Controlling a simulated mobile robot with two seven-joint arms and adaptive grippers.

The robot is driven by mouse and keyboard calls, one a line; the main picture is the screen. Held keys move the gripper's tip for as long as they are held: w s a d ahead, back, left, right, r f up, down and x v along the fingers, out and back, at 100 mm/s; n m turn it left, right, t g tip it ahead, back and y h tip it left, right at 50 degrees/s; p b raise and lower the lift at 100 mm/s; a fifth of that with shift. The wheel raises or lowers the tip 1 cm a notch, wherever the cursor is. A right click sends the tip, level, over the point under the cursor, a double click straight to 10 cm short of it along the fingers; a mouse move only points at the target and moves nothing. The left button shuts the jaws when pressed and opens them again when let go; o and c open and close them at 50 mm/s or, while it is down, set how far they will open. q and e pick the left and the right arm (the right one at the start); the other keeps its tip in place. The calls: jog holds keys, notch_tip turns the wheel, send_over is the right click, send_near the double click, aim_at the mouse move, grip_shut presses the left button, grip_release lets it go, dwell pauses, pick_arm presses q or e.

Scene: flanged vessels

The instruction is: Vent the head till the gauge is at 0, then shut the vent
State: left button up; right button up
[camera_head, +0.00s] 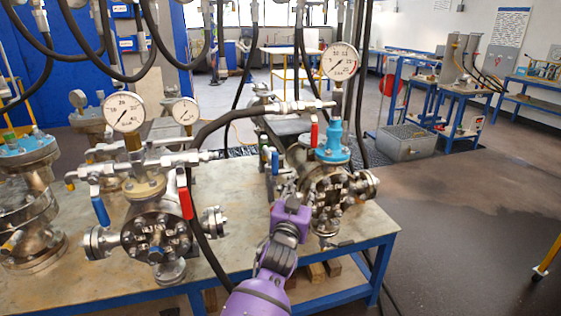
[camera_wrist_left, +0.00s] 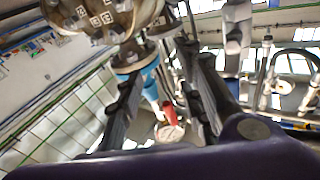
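A flanged vessel head with a blue collar (camera_head: 333,148) stands at the right end of the table. A round white gauge (camera_head: 340,61) rises above it; its needle is too small to read surely. A red lever (camera_head: 314,133) and a blue lever (camera_head: 275,163) are on the valves left of the collar. My left gripper (camera_head: 297,190) is in front of this vessel, its fingers mostly hidden by its purple body. In the left wrist view the gripper (camera_wrist_left: 162,60) has its dark fingers apart. The red lever (camera_wrist_left: 170,113) and a gauge face (camera_wrist_left: 168,133) show between them, farther off.
A second vessel (camera_head: 157,237) with a gauge (camera_head: 124,112), a red lever (camera_head: 185,203) and a blue lever (camera_head: 100,210) stands left. Another vessel (camera_head: 30,215) is at the far left. Black hoses hang across. The floor (camera_head: 470,220) right of the table is mostly clear.

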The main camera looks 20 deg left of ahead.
pick_arm(q)
jog(key=w+n+g+y+b, duration=0.1)
jog(key=n+g+y+b, duration=0.1)
jog(key=n+y, duration=0.15)
jog(key=n+g+y+b, duration=0.2)
jog(key=n+g+y, duration=0.3)
jog(key=n+y, duration=0.3)
send_near(277, 163)
jog(key=w+a+m, duration=0.2)
jog(key=w+a, duration=0.1)
jog(key=shift+t+y, duration=0.3)
jog(key=shift+y, duration=0.05)
jog(key=x, duration=0.2)
jog(key=p+x, duration=0.1)
jog(key=x, duration=0.2)
jog(key=shift+w+a+f, duration=0.25)
jog(key=shift+a+f, duration=0.05)
jog(key=shift+w+a+f+p, duration=0.1)
jog(key=shift+w+a+p, duration=0.25)
jog(key=shift+w, duration=0.05)
grip_shut()
